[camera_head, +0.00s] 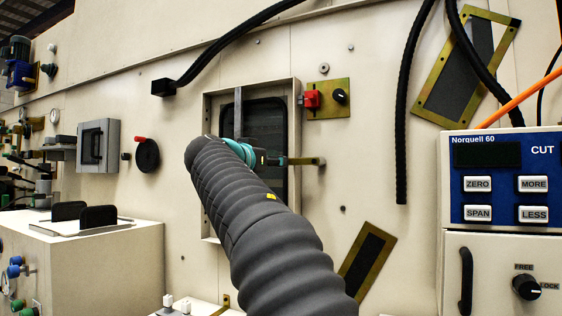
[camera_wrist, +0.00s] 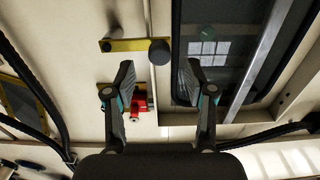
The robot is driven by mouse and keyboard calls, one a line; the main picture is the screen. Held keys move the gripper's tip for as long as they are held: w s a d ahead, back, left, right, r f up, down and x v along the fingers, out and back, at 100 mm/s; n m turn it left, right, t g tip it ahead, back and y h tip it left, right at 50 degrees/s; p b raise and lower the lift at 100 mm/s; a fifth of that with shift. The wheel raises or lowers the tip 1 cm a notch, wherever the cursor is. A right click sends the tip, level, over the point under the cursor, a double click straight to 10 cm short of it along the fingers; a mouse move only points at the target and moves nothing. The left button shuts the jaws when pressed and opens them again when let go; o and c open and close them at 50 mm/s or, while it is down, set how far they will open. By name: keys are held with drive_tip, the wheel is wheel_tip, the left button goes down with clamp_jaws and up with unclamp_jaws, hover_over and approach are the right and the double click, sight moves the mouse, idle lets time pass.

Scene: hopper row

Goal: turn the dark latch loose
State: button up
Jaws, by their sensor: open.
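A brass bar (camera_head: 306,161) with a dark round knob at one end sits at the right edge of a framed window (camera_head: 210,225). In the wrist view the dark knob (camera_wrist: 159,52) lies beyond and between my fingertips, apart from them. My gripper (camera_wrist: 158,78) is open and empty. In the head view my arm covers most of my gripper (camera_head: 262,157) in front of the window, hiding the knob. Another dark knob (camera_head: 526,287) is marked FREE and LOCK on the cabinet at lower right. Which of these the task calls the dark latch is unclear.
A brass plate (camera_head: 320,110) with a red block (camera_head: 312,98) and small black knob (camera_head: 340,96) is just above right of the window. Black hoses hang at the right. The Norquell 60 panel (camera_head: 506,180) stands at right; a pale cabinet (camera_head: 110,265) is at lower left.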

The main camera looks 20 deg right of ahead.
sight(297, 161)
drive_tip(key=p+x, duration=0.1)
drive_tip(key=x, duration=0.4)
drive_tip(key=shift+w+d, duration=0.25)
drive_tip(key=shift+d, duration=0.05)
clamp_jaws()
